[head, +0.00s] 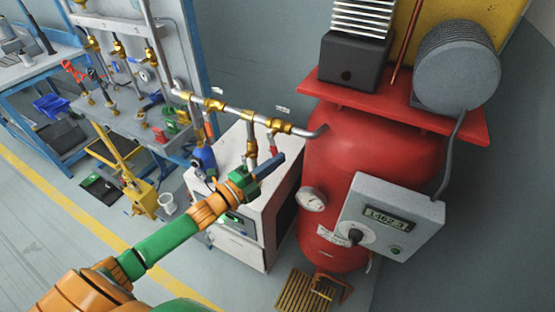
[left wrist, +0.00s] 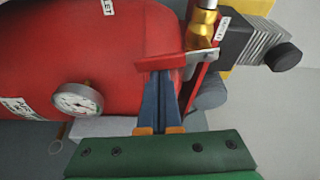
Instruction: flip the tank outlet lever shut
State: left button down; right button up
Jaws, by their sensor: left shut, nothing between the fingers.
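The red tank (head: 375,160) stands right of centre in the head view, and it fills the upper left of the left wrist view (left wrist: 60,50). The outlet lever has a red handle (left wrist: 160,62), joined by a grey metal piece to a brass valve (left wrist: 203,22) near the tank. In the head view the red lever (head: 273,143) hangs down below the pipe. My left gripper (head: 278,160) is shut and empty, its blue fingertips (left wrist: 163,78) right at the red handle. I cannot tell whether they touch it. My right gripper is not in view.
A grey pipe (head: 180,85) with brass fittings runs above a white cabinet (head: 235,245). A grey control box (head: 385,220) and a pressure gauge (head: 312,199) are on the tank's front. A workbench (head: 120,115) stands at left. The floor at lower left is clear.

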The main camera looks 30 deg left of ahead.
pick_arm(q)
jog(key=shift+a+f+m+g, duration=0.1)
jog(key=shift+a+m+g, duration=0.35)
jog(key=shift+m, duration=0.45)
jog(key=shift+a, duration=0.1)
